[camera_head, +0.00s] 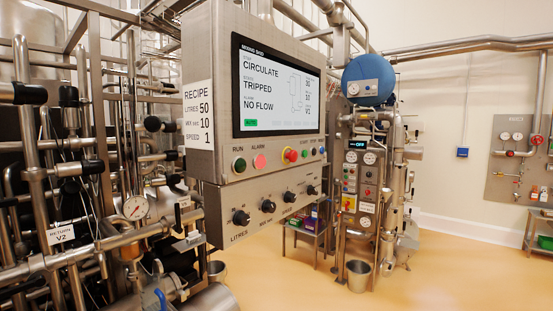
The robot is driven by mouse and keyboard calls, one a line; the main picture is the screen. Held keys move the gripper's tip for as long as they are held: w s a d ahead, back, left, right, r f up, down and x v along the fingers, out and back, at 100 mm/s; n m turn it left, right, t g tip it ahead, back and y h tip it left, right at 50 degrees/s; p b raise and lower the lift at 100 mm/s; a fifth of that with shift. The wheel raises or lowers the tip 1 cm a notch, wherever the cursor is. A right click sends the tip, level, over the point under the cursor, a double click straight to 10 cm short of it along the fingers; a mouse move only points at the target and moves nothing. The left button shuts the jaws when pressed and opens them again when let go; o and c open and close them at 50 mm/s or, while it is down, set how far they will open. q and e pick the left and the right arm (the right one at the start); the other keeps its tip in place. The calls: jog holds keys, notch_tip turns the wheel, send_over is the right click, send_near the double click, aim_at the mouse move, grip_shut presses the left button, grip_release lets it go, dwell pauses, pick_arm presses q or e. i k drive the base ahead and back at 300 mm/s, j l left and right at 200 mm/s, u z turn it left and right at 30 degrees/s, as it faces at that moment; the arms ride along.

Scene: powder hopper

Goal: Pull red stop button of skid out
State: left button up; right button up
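The skid's grey control box (205,60) stands left of centre, with a sloped lower face. I cannot tell from here whether the red button is pressed in or out. The screen (277,85) reads CIRCULATE, TRIPPED and NO FLOW, with a green AUTO mark. Neither of my grippers is in view.
Pipes and valves with a gauge (135,207) crowd the left side. Several black knobs (241,217) sit on the box's lower face. Behind are a blue-topped vessel (370,80), a bucket (358,275) and a low cart (308,235). The floor (460,265) at right is clear.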

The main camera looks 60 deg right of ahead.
aim_at(292, 156)
jog(key=z, duration=2.15)
